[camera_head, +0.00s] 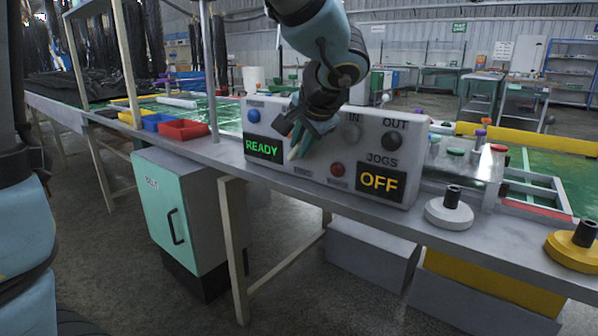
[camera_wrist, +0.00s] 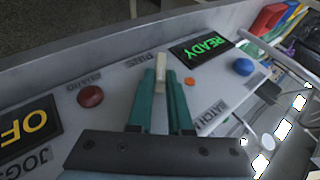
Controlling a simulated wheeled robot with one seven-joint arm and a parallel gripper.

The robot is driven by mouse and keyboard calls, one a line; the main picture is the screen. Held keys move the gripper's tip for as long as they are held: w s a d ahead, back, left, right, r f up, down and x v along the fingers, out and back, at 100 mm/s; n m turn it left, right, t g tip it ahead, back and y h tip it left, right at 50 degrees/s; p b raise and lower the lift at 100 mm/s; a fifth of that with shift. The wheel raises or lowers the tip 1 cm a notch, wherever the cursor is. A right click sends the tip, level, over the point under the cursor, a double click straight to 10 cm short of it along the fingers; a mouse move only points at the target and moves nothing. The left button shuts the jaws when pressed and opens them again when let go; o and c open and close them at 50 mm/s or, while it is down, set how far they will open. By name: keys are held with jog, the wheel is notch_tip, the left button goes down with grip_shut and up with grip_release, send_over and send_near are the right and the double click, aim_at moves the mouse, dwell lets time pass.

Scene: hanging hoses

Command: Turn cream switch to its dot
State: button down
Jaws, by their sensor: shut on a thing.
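A white control box (camera_head: 225,128) stands on the bench and faces me. My gripper (camera_head: 296,148) reaches down to the box's front, between the READY screen and the red button. In the wrist view my gripper (camera_wrist: 160,82) has its green fingers shut on the cream switch (camera_wrist: 160,66), whose end shows between the fingertips by the PINS label. In the head view only a cream tip (camera_head: 293,154) shows below the fingers. A small orange dot (camera_wrist: 190,81) lies just right of the fingers in the wrist view. The switch's base is hidden.
Nearby on the box are a green READY screen (camera_head: 264,148), a blue knob (camera_head: 253,116), a red button (camera_head: 338,169), a dark OUT knob (camera_head: 392,141) and an orange OFF screen (camera_head: 380,182). Red (camera_head: 183,129) and blue bins stand left. A white disc (camera_head: 449,213) lies right.

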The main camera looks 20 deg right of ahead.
jog(key=shift+s+d+f+m+t+y+b, duration=0.1)
jog(key=shift+s+f+m+t+y+b, duration=0.4)
jog(key=shift+b, duration=1.6)
jog(key=shift+w+d+f+n+t+y+b, duration=0.15)
jog(key=shift+t+b, duration=0.75)
jog(key=shift+b, duration=1.15)
jog(key=shift+t+b, duration=0.3)
jog(key=shift+b, duration=0.4)
jog(key=shift+r+t+b, duration=0.2)
jog(key=shift+t+b, duration=0.1)
jog(key=shift+b, duration=0.25)
jog(key=c, duration=0.8)
grip_release()
jog(key=shift+c, duration=0.2)
jog(key=p+v, duration=0.2)
jog(key=v, duration=0.8)
jog(key=shift+s+r, duration=0.2)
jog(key=shift+s, duration=0.15)
